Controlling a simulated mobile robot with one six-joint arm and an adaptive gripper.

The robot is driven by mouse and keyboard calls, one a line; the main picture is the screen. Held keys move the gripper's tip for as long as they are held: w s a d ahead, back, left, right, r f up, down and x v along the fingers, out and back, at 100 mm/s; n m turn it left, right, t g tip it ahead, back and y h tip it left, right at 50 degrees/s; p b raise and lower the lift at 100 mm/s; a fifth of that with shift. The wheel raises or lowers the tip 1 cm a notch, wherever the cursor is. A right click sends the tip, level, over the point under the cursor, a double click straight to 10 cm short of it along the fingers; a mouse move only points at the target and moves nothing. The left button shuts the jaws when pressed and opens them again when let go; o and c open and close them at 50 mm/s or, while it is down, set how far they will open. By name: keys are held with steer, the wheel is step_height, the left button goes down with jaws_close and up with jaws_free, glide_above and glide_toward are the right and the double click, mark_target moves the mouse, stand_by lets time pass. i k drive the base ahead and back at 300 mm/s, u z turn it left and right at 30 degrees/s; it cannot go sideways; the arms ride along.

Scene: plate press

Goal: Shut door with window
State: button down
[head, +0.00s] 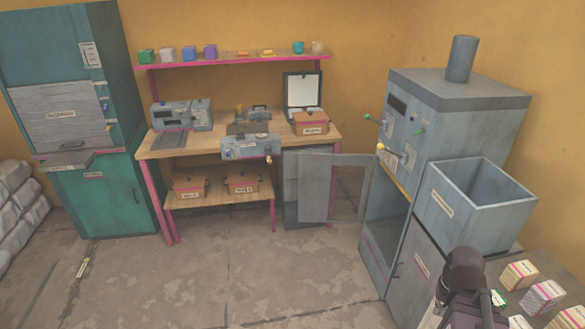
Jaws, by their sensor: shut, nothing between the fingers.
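The door with the window (313,188) is a grey panel in the middle right of the head view. It stands open, swung out to the left from the front of the tall grey machine (455,125). Wall and floor show through its window opening. The machine's lower front compartment (385,235) is uncovered and looks dark inside. Dark and light parts of my arm show at the bottom right, in front of the machine and apart from the door. I cannot make out my gripper's fingers in this view.
A wooden workbench (222,140) with small machines and boxes stands behind the door. A teal cabinet (105,195) and grey sacks (15,210) are at left. A grey open bin (470,210) and small cartons (543,295) are at right. The middle floor is clear.

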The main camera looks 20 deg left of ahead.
mark_target(314, 169)
steer(key=k, duration=0.25)
steer(key=u, duration=0.6)
steer(key=i, duration=0.75)
steer(key=u, duration=0.95)
steer(key=i, duration=1.5)
steer(key=z, duration=0.55)
steer(key=i, duration=0.85)
steer(key=z, duration=0.5)
